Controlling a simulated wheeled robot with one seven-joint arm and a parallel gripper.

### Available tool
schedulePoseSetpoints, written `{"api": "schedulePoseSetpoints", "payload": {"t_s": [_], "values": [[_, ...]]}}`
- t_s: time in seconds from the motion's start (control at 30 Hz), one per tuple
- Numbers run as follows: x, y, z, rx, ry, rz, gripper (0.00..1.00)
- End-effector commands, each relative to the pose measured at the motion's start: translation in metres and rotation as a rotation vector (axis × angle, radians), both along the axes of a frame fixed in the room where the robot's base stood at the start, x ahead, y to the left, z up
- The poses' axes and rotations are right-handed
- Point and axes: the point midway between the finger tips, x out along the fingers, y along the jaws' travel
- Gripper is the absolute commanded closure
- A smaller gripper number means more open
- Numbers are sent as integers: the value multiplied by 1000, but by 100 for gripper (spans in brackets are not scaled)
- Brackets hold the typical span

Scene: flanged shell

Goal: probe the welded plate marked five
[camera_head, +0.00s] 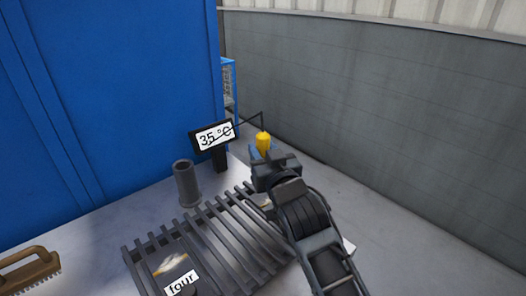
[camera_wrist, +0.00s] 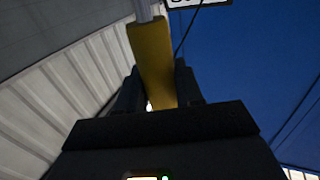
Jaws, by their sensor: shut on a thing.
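My gripper (camera_head: 264,158) is shut on the yellow handle of a probe (camera_head: 263,141), above the far end of a slatted rack. In the wrist view the yellow handle (camera_wrist: 153,65) is between the dark fingers (camera_wrist: 155,92), with a pale rod beyond it. A thin dark cable runs from the probe to a display (camera_head: 214,137) reading about 35 °C. A plate with a tan weld mark and a "four" label (camera_head: 181,283) sits in the rack at the front. Another tan-marked piece (camera_head: 266,203) is partly hidden by my arm. No label reading five is legible.
The dark slatted rack (camera_head: 222,232) stands on a pale table (camera_head: 85,232). A dark upright tube (camera_head: 186,183) stands behind it, near the display. A wooden-handled brush (camera_head: 28,268) lies at left. A blue wall or cabinet (camera_head: 120,90) rises behind.

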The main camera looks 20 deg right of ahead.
Motion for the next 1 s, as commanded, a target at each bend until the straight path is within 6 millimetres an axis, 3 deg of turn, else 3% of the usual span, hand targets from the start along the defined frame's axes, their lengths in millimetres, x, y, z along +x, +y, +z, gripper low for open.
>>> {"api": "schedulePoseSetpoints", "payload": {"t_s": [1.0], "values": [[0,0,-12,0,0,0,98]]}}
